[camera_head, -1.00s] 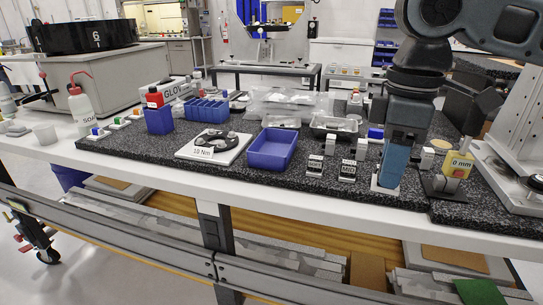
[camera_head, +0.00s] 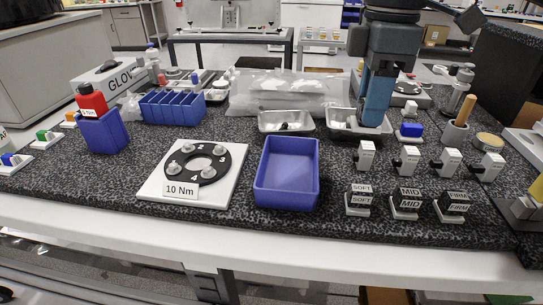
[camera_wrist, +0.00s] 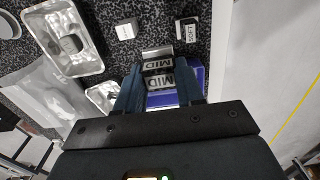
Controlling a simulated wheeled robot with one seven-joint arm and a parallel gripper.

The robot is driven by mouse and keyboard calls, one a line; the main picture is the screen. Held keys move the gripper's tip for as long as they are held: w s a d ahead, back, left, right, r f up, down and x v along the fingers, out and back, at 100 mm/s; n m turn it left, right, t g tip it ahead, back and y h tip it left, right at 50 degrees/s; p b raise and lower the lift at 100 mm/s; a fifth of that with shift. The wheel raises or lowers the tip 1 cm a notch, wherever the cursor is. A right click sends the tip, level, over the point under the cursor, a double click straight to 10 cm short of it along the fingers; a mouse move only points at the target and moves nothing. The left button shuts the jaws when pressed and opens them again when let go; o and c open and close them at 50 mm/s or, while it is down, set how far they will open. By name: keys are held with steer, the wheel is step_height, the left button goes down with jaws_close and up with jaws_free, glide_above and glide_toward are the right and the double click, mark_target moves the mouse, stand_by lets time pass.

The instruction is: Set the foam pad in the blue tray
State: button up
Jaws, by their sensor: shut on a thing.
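My gripper is shut on a grey block labelled MID (camera_wrist: 158,75), which sits between its dark blue fingers (camera_wrist: 159,92); I take it for a foam pad. In the wrist view the blue tray (camera_wrist: 198,78) lies behind and below the block. In the head view the empty blue tray (camera_head: 286,198) stands open on the speckled mat, left of the blocks labelled SOFT (camera_head: 360,200), MID (camera_head: 407,204) and FIRM (camera_head: 453,207). My gripper (camera_head: 370,124) shows pointing down in front of the right metal tray; what it holds is not clear there.
Two metal trays (camera_head: 285,128) and a clear plastic bag (camera_head: 262,95) lie behind the blue tray. A white plate with a black ring (camera_head: 195,165) is at its left. White-topped fixtures (camera_head: 365,155) stand behind the labelled blocks. The table's front edge is close.

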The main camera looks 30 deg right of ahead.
steer(key=w+a+f, duration=0.1)
steer(key=a+f, duration=0.1)
steer(key=a, duration=0.1)
steer(key=w+a+f, duration=0.1)
steer(key=a+f, duration=0.1)
steer(key=a, duration=0.2)
steer(key=w+a+f, duration=0.1)
steer(key=a+f, duration=0.2)
steer(key=a, duration=0.1)
steer(key=shift+w+a, duration=0.1)
steer(key=shift+w, duration=0.15)
steer(key=shift+f, duration=1.95)
steer(key=shift+a+f, duration=0.1)
steer(key=shift+f, duration=0.05)
steer(key=o, duration=0.7)
steer(key=shift+o, duration=0.2)
step_height(320, 180, up, 12)
steer(key=shift+p, duration=0.3)
